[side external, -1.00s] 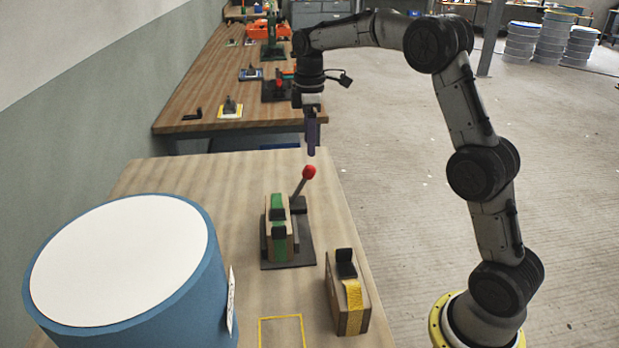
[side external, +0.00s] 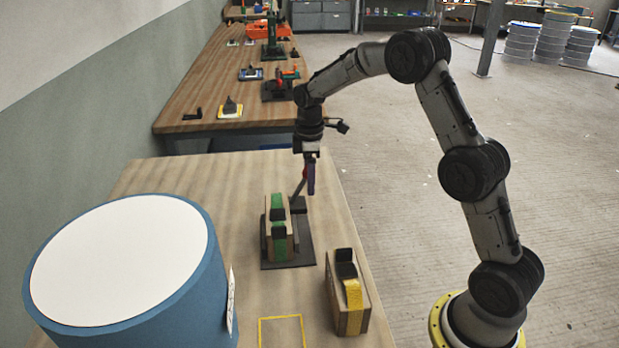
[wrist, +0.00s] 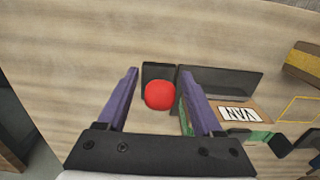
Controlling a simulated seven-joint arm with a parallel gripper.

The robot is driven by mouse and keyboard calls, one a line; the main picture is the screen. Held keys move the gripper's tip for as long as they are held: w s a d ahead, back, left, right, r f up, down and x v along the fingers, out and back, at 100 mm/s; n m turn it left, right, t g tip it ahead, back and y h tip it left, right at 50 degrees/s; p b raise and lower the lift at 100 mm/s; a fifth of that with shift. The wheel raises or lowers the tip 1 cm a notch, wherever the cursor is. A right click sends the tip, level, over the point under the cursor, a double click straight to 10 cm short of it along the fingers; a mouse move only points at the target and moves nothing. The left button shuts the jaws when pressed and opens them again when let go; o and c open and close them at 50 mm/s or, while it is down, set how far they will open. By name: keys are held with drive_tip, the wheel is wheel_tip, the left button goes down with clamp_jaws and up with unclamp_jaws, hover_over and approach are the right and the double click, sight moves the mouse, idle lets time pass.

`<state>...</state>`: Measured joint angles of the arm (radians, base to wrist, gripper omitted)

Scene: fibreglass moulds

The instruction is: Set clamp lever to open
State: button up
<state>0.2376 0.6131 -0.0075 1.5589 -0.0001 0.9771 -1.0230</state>
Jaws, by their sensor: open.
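The clamp stands on a dark base plate (side external: 302,249) on the near table, with a wooden block banded in green (side external: 280,226) on it. Its grey lever (side external: 300,188) rises tilted from the plate. The red knob on the lever's top (wrist: 159,95) shows between my fingers in the wrist view. My gripper (side external: 310,182) is open, pointing down at the lever's top, with purple fingers on both sides of the knob. In the side view the gripper hides most of the knob. I cannot tell whether a finger touches it.
A wooden block with a yellow band (side external: 348,296) stands right of the clamp, near the table edge. A big blue drum with a white top (side external: 118,262) fills the left front. A yellow outlined square (side external: 281,332) marks bare table.

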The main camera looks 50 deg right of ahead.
clamp_jaws()
idle(1.3)
